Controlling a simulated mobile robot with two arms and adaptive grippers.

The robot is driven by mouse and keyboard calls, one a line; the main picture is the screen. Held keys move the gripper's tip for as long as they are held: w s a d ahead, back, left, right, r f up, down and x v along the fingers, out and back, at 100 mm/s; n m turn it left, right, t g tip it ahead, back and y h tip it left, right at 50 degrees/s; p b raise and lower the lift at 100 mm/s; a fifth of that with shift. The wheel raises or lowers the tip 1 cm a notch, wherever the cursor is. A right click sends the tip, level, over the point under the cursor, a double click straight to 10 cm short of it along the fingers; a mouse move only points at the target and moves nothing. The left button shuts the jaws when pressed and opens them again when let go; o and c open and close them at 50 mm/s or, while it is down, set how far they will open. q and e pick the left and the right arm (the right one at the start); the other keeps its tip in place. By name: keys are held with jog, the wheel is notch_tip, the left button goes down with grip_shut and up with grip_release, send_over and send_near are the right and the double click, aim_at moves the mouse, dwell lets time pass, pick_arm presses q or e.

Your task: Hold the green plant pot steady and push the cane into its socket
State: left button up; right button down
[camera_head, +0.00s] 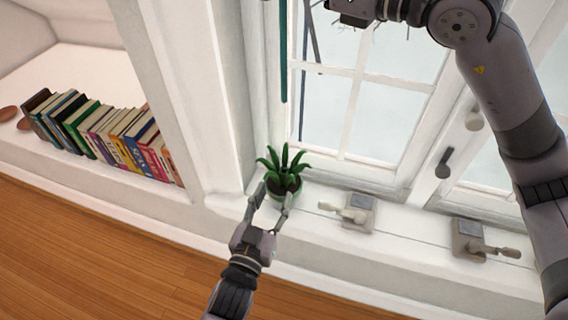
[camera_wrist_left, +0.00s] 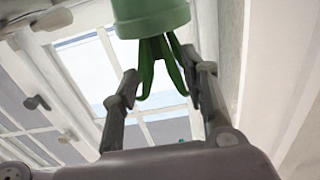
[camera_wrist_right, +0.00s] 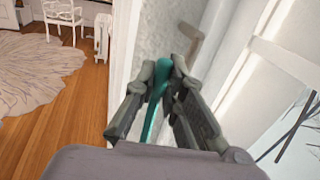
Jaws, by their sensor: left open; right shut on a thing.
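The green plant pot (camera_head: 284,195) stands upright on the white window sill, with green leaves rising from it. It shows upside down in the left wrist view (camera_wrist_left: 150,18). My left gripper (camera_head: 275,195) is open, with its fingers reaching to either side of the pot; I cannot tell if they touch it. The teal cane (camera_head: 284,55) hangs upright above the pot, its lower end clear of the leaves. The socket is hidden by the leaves.
Two window latches (camera_head: 355,212) (camera_head: 470,238) sit on the sill to the right of the pot. The window (camera_head: 350,100) stands close behind. A row of books (camera_head: 105,135) lies on a shelf to the left, beyond a white wall post (camera_head: 200,90).

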aim_at(282, 176)
pick_arm(q)
jog(key=x, duration=0.8)
jog(key=shift+w, duration=0.15)
jog(key=shift+c, duration=0.5)
grip_shut()
dwell(0.4)
pick_arm(e)
notch_tip(282, 176, down, 13)
jog(key=n+g+y, duration=0.1)
jog(key=n+g, duration=0.1)
jog(key=g, duration=0.1)
jog(key=shift+r+y, duration=0.15)
jog(key=shift+y, duration=0.25)
